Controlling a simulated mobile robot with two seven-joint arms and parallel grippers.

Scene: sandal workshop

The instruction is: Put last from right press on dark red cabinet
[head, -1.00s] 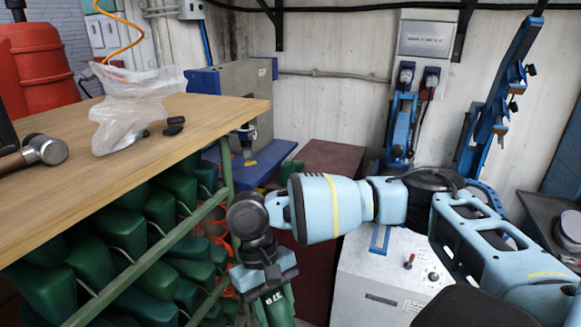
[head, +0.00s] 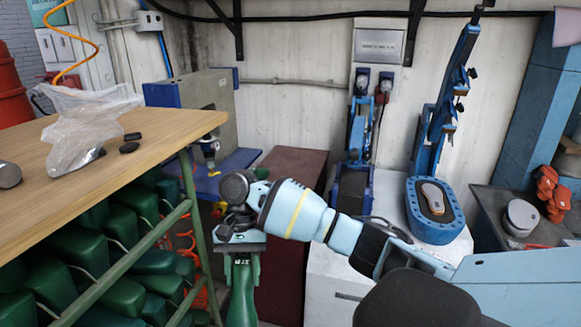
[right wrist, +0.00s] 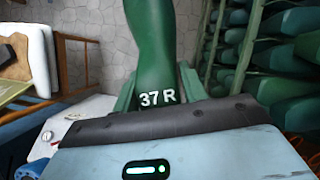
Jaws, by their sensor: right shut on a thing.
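My right gripper (head: 241,246) is shut on a green last (head: 242,292), which hangs below it, toe end down. The last bears the white mark "37 R" in the right wrist view (right wrist: 150,45). The dark red cabinet (head: 288,170) stands against the back wall, behind and right of the gripper; my right arm hides part of its front. Its visible top is bare. The right press (head: 436,226) is blue with a tall tilted arm, and a sole-shaped piece (head: 433,198) lies on its bed. My left gripper is not in view.
A wooden table (head: 135,150) with a plastic bag (head: 85,125) is at left, above a green rack (head: 125,265) full of green lasts, close to the gripper. A narrower blue press (head: 355,180) stands left of the right press. A grey bench (head: 500,215) is at right.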

